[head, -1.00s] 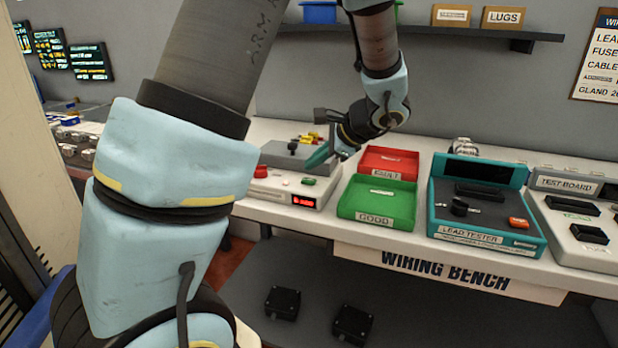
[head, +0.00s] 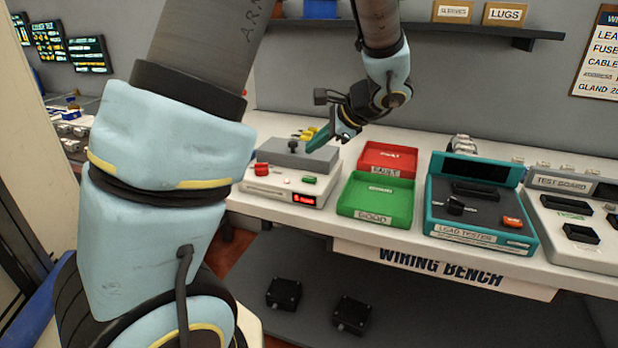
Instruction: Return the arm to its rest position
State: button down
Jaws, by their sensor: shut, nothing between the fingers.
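My gripper (head: 335,136) hangs at the end of my arm above the back left of the bench, over the gap between the white dispenser box and the red tray. Its fingers are small and partly dark in this view, but they look shut with nothing held. My arm's blue and grey links fill the left of the head view and reach over the bench from above. The dispenser (head: 291,185) has a grey top block, a red knob, a green button and a lit red display.
A red FAULT tray (head: 388,159) and a green GOOD tray (head: 376,199) stand right of the dispenser. Further right are the teal lead tester (head: 478,208) and the test board (head: 580,215). A shelf (head: 420,32) with boxes runs above the bench on the back wall.

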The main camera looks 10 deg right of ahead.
jog(key=s+a+f+n+g+h, duration=0.2)
jog(key=s+a+n+h, duration=0.1)
jog(key=s+a+n, duration=0.3)
jog(key=s+a+f+n+g+h, duration=0.3)
jog(key=s+a+n, duration=0.4)
jog(key=a+n, duration=0.4)
jog(key=shift+s+a, duration=0.15)
jog(key=shift+a, duration=0.1)
jog(key=c, duration=1.6)
grip_release()
dwell(3.2)
